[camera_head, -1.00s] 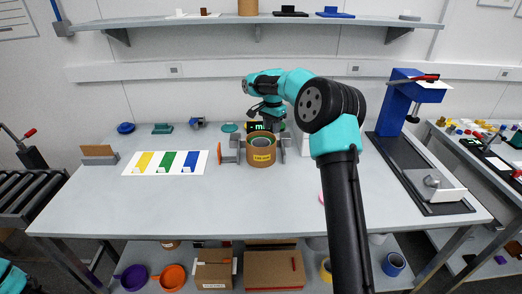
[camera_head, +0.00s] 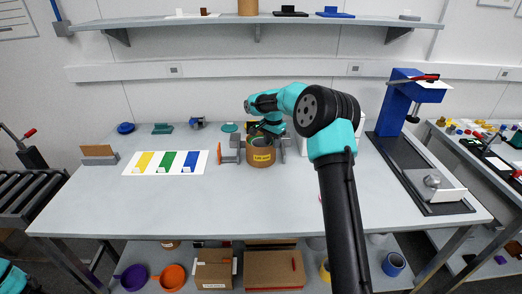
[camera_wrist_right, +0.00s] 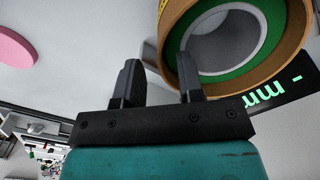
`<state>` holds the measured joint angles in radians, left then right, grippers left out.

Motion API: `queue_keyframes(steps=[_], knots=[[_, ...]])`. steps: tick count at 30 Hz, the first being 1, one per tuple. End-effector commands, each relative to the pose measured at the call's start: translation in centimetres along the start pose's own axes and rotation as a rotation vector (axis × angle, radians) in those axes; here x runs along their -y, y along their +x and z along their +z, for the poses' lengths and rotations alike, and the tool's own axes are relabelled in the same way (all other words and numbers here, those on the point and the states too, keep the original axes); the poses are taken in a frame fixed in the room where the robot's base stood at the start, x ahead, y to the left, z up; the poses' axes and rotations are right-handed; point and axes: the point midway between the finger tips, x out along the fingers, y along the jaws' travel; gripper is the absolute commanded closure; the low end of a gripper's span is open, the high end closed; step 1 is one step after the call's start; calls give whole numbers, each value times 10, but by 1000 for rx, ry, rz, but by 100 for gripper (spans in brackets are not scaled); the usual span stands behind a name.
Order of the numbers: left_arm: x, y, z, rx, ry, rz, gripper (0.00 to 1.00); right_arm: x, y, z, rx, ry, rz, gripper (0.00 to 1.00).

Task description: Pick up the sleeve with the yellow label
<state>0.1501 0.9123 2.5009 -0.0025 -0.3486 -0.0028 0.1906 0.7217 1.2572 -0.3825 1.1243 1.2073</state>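The sleeve with the yellow label (camera_head: 261,157) is a brown upright cylinder standing on the bench between grey fixture parts. In the right wrist view the sleeve (camera_wrist_right: 290,45) shows a green inner ring and a pale grey bore at the upper right. My right gripper (camera_wrist_right: 158,70) is open, with nothing visible held between its fingers. One finger overlaps the sleeve's edge in that view; I cannot tell if it touches. In the head view my right gripper is just above and behind the sleeve, its fingertips hard to make out. My left gripper is out of view.
A dark display with green characters (camera_wrist_right: 277,96) is close by. A card with yellow, green and blue fields (camera_head: 165,163) lies to the left. A blue press (camera_head: 392,100) stands right. The front bench is clear.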

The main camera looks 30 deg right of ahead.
Motion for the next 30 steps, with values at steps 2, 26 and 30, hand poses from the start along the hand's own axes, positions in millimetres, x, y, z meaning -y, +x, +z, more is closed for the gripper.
queue_keyframes(steps=[2,26,30], knots=[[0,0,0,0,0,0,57,0,8,0,1,0,1,65],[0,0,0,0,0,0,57,0,12,0,0,0,-1,89],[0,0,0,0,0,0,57,0,12,0,0,0,-1,100]])
